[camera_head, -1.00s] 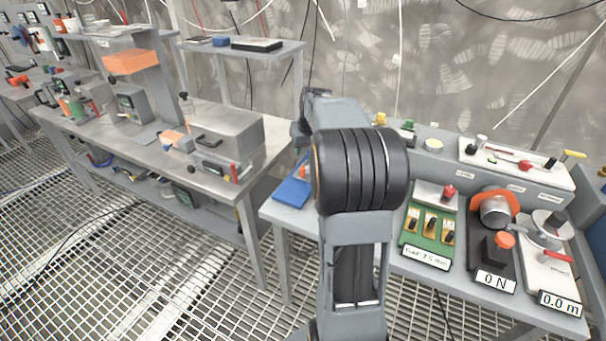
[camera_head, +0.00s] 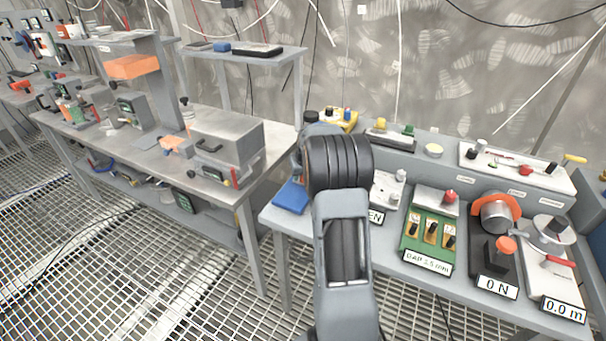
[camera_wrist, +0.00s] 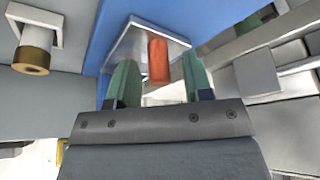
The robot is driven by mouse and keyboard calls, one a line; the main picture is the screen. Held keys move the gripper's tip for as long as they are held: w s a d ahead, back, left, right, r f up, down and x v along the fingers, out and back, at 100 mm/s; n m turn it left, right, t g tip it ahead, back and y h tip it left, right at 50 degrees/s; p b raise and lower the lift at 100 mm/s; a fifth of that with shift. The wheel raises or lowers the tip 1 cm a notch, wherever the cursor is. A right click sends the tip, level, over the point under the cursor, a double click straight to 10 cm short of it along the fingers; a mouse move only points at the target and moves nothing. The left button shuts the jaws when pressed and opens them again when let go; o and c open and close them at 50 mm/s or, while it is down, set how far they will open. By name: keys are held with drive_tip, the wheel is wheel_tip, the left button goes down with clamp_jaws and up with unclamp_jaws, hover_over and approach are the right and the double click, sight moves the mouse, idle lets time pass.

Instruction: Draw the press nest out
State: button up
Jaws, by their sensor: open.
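My gripper (camera_wrist: 160,84) shows in the wrist view with two green fingers apart. An orange-red upright peg (camera_wrist: 158,60) on a pale metal plate (camera_wrist: 126,44) appears in the gap between them; I take this as the press nest with its handle. I cannot tell whether the fingers touch the peg. The plate lies against a blue body (camera_wrist: 97,60). In the head view, a blue base (camera_head: 291,196) shows at the bench's left end, partly behind my arm, which hides the gripper and peg there.
A brass-ended cylinder (camera_wrist: 31,60) hangs at the left of the wrist view. On the bench are a green slider board (camera_head: 427,243), a black block with an orange knob (camera_head: 497,265) and a red-handled device (camera_head: 553,262). A second bench (camera_head: 170,165) stands left.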

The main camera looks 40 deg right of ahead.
drive_tip(key=shift+f, duration=0.1)
clamp_jaws()
idle(0.5)
